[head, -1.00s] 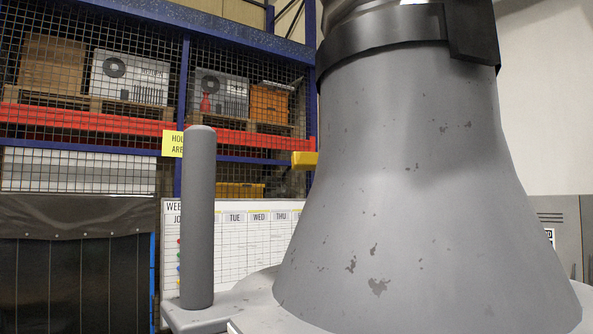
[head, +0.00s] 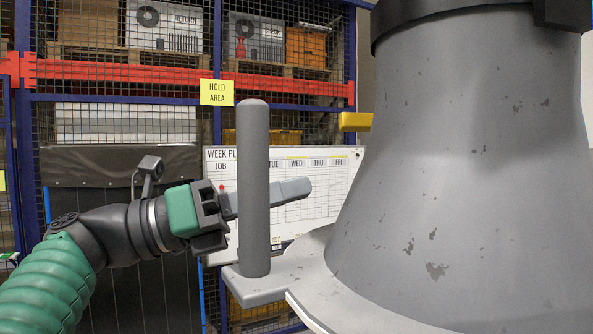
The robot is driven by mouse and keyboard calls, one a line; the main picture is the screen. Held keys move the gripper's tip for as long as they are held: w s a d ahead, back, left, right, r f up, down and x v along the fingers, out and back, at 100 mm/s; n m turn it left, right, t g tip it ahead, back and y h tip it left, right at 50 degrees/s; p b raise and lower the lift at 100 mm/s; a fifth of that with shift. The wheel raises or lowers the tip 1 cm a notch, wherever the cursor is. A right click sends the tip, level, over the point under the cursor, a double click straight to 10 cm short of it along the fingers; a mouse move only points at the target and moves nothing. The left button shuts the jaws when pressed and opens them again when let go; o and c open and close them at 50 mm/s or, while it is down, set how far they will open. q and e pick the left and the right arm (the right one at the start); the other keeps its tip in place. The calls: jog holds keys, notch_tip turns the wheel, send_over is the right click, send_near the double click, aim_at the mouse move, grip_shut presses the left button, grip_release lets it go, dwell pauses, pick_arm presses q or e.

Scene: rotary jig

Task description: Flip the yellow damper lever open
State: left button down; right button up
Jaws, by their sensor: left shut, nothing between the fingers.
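A short yellow bar (head: 356,121) pokes out from behind the left side of the big grey cone (head: 450,170). I take it for the end of the damper lever; the rest of it is hidden by the cone. My left gripper (head: 298,188) comes in from the left, shut and empty. Its grey fingers pass behind the upright grey post (head: 253,190), which hides their middle. The fingertips show to the right of the post, below and left of the yellow bar and apart from it in the picture. My right gripper is out of view.
The post stands on a light grey plate (head: 262,291) beside the cone's base. A dark band (head: 450,12) circles the cone's top. Behind are a mesh-fronted rack (head: 100,70), a yellow sign (head: 217,92) and a week planner board (head: 330,175).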

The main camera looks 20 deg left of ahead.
pick_arm(q)
jog(key=p+x, duration=0.1)
jog(key=x, duration=0.1)
jog(key=p+x, duration=0.1)
jog(key=x, duration=0.2)
jog(key=p+x, duration=0.1)
jog(key=x, duration=0.2)
jog(key=shift+s+r+p, duration=0.15)
jog(key=shift+r+p, duration=0.2)
jog(key=r+p, duration=0.1)
jog(key=w+r+p, duration=0.1)
jog(key=shift+w+a+r+p, duration=0.1)
jog(key=shift+a+r+p, duration=0.1)
jog(key=shift+r+p, duration=0.15)
jog(key=shift+a+r, duration=0.15)
jog(key=shift+a, duration=0.3)
jog(key=shift+r+p, duration=0.15)
jog(key=shift+p, duration=0.15)
jog(key=shift+d+r+y, duration=0.1)
jog(key=shift+r+y, duration=0.05)
jog(key=shift+y, duration=0.15)
